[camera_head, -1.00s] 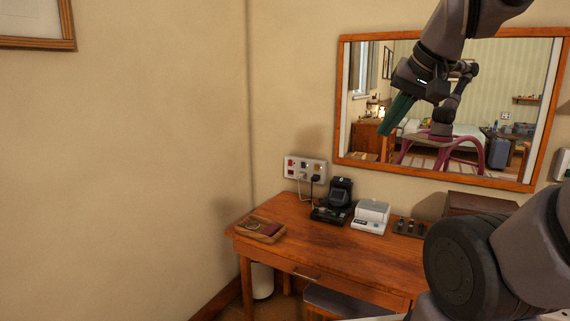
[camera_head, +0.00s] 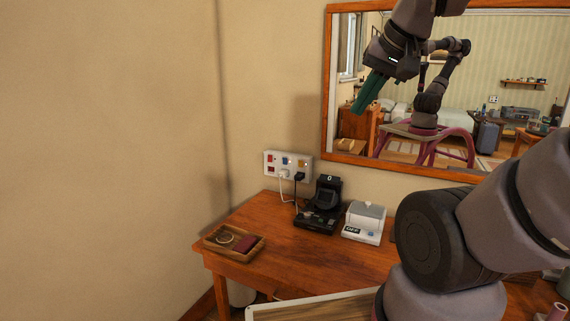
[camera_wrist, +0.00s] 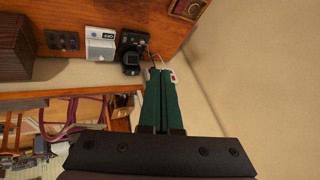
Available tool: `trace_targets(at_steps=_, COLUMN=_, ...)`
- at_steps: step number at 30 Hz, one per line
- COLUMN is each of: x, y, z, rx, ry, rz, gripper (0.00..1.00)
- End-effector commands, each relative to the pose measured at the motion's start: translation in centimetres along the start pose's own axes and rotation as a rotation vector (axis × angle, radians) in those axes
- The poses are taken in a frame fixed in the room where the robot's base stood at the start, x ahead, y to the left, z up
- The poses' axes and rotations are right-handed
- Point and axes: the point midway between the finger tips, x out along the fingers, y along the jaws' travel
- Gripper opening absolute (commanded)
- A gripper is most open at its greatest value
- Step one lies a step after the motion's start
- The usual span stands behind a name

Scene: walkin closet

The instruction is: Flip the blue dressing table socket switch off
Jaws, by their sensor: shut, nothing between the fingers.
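The white socket panel (camera_head: 288,166) is on the wall above the back left of the dressing table (camera_head: 300,250). It carries red, blue and orange switches in a row. The blue switch (camera_head: 286,160) is in the middle; its on or off position is too small to tell. A white plug and a black plug sit below the switches. My gripper (camera_head: 363,107) has green fingers, shut and empty, pointing down-left in front of the mirror, apart from the panel. In the wrist view the shut fingers (camera_wrist: 162,72) cover most of the panel (camera_wrist: 172,76), leaving only an edge visible.
A wooden tray (camera_head: 233,255) lies at the table's left. A black device (camera_head: 322,205) and a white box (camera_head: 364,222) stand near the back. The framed mirror (camera_head: 340,154) hangs to the right. The wall left of the panel is bare.

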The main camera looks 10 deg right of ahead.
Motion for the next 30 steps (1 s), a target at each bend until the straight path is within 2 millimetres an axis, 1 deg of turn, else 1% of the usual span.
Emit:
trace_targets(at_steps=2, x=0.1, y=0.0, z=-0.1, rx=-0.003, ry=0.001, rz=0.001, gripper=0.00)
trace_targets(at_steps=5, x=0.6, y=-0.2, z=-1.2, rx=-0.034, ry=0.013, rz=0.006, gripper=0.00)
trace_targets(at_steps=8, x=2.0, y=-0.8, z=-3.9, rx=-0.115, ry=0.048, rz=0.021, gripper=0.00)
trace_targets(at_steps=11, x=4.5, y=-1.8, z=-8.1, rx=-0.252, ry=0.103, rz=0.042, gripper=0.00)
trace_targets(at_steps=12, x=5.8, y=-2.2, z=-9.9, rx=-0.317, ry=0.128, rz=0.051, gripper=0.00)
trace_targets(at_steps=14, x=7.9, y=-2.9, z=-12.8, rx=-0.416, ry=0.169, rz=0.065, gripper=0.00)
trace_targets(at_steps=15, x=9.4, y=-3.4, z=-14.6, rx=-0.484, ry=0.196, rz=0.075, gripper=0.00)
trace_targets(at_steps=17, x=11.7, y=-4.1, z=-17.1, rx=-0.583, ry=0.236, rz=0.089, gripper=0.00)
trace_targets(at_steps=18, x=13.3, y=-4.5, z=-18.8, rx=-0.648, ry=0.264, rz=0.098, gripper=0.00)
trace_targets(at_steps=20, x=15.9, y=-5.2, z=-21.0, rx=-0.745, ry=0.304, rz=0.112, gripper=0.00)
trace_targets(at_steps=21, x=17.7, y=-5.6, z=-22.4, rx=-0.809, ry=0.330, rz=0.122, gripper=0.00)
trace_targets(at_steps=23, x=20.4, y=-6.2, z=-24.3, rx=-0.902, ry=0.372, rz=0.137, gripper=0.00)
trace_targets(at_steps=24, x=22.3, y=-6.5, z=-25.4, rx=-0.964, ry=0.400, rz=0.148, gripper=0.00)
trace_targets(at_steps=26, x=25.3, y=-7.0, z=-26.8, rx=-1.054, ry=0.441, rz=0.164, gripper=0.00)
trace_targets(at_steps=27, x=27.2, y=-7.2, z=-27.7, rx=-1.112, ry=0.470, rz=0.176, gripper=0.00)
trace_targets(at_steps=29, x=30.2, y=-7.5, z=-28.7, rx=-1.198, ry=0.513, rz=0.197, gripper=0.00)
trace_targets(at_steps=30, x=32.2, y=-7.6, z=-29.3, rx=-1.254, ry=0.542, rz=0.211, gripper=0.00)
